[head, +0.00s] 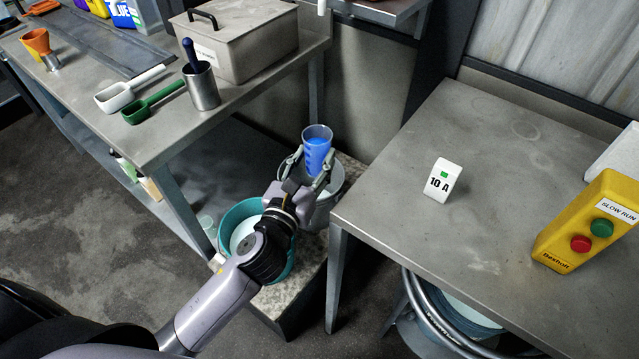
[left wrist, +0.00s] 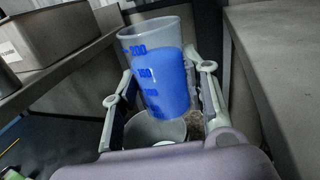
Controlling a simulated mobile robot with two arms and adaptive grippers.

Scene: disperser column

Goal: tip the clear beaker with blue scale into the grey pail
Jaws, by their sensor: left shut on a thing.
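The clear beaker (head: 317,146) with a blue scale holds something blue, filling it to a little below the 200 mark. My left gripper (head: 310,172) is shut on it, one finger on each side. In the left wrist view the beaker (left wrist: 160,75) stands between the fingers, close to upright. The grey pail (head: 324,208) stands on a low ledge between the two tables, below the beaker. In the left wrist view the pail's rim (left wrist: 133,132) shows under the beaker. The gripper and beaker hide part of the pail. My right gripper is not in view.
A teal pail (head: 236,217) stands beside the grey one, partly hidden by my left arm. The left bench (head: 160,130) carries scoops, a metal cup and a lidded box (head: 240,45). The right table (head: 430,240) carries a 10 A block (head: 442,180) and a yellow button box (head: 590,225).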

